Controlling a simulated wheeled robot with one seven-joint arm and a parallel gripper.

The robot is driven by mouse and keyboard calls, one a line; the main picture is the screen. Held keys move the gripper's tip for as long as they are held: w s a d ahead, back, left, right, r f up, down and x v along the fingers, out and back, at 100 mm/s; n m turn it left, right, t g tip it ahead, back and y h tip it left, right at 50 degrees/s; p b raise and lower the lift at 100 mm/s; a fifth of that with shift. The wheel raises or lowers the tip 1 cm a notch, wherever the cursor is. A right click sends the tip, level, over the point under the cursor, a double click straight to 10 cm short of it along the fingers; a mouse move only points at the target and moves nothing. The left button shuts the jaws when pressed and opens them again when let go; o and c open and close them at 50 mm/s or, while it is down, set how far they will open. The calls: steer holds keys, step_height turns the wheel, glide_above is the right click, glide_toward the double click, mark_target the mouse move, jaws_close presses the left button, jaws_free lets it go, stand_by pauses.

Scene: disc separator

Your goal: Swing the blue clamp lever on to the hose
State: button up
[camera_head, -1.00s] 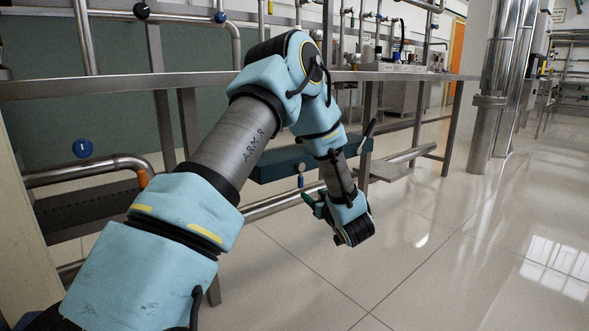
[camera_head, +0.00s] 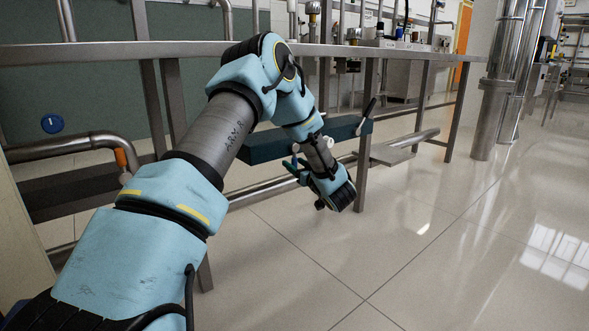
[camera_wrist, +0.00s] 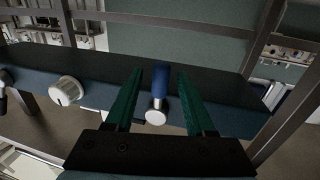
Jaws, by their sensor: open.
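A blue cylindrical handle with a silver round end, which looks like the blue clamp lever (camera_wrist: 161,84), stands out in front of a dark box in the wrist view. My gripper (camera_wrist: 160,72) is open, its two green fingers on either side of the blue handle with a visible gap on each side. The handle looks free between the fingers; I cannot tell how deep it sits. In the head view my gripper (camera_head: 295,170) is low beside the dark box. I cannot make out the hose in either view.
The dark blue box (camera_head: 262,146) hangs under a steel bench rail (camera_head: 420,51). A white round knob (camera_wrist: 67,91) is on its left in the wrist view. A black-handled lever (camera_head: 368,110) stands at its right end. Tiled floor on the right is clear.

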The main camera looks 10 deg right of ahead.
steer(key=shift+w+a, duration=0.1)
steer(key=shift+w, duration=0.3)
jaws_close()
stand_by(1.2)
